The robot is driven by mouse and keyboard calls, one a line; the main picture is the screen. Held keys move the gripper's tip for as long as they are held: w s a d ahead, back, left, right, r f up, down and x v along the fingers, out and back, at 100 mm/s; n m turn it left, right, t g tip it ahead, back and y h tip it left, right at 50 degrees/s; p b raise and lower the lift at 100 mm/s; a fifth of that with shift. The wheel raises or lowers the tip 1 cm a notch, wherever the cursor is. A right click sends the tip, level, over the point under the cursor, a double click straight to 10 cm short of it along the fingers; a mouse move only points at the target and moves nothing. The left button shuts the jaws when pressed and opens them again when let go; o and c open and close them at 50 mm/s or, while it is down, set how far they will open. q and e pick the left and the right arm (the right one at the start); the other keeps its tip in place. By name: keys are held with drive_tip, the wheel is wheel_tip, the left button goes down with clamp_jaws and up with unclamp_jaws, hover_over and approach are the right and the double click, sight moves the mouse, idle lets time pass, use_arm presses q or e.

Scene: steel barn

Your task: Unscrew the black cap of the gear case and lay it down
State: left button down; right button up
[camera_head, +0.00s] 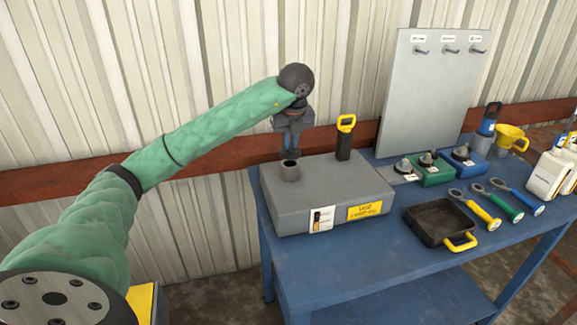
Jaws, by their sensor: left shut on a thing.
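The grey gear case (325,190) sits on the left end of the blue table. It has a yellow label and a white label on its front. Its round filler neck (290,172) stands up at the left of its top, with a dark opening showing. My left gripper (291,146) points down just above the neck and is shut on the black cap (289,154). Only a small dark part of the cap shows below the fingers, over the neck; whether it still touches the neck is hard to tell. My right gripper is out of view.
A black dipstick with yellow handle (346,137) stands upright on the case. A black tray (436,222), several coloured-handled wrenches (480,210), small boxes (434,170), a yellow funnel (511,137) and white jugs (549,173) stand to the right. A grey pegboard (430,90) rises behind.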

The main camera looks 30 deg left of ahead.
sight(291, 145)
use_arm(q)
drive_tip(key=shift+r, duration=0.15)
drive_tip(key=shift+r+p, duration=1.8)
drive_tip(key=shift+r, duration=0.6)
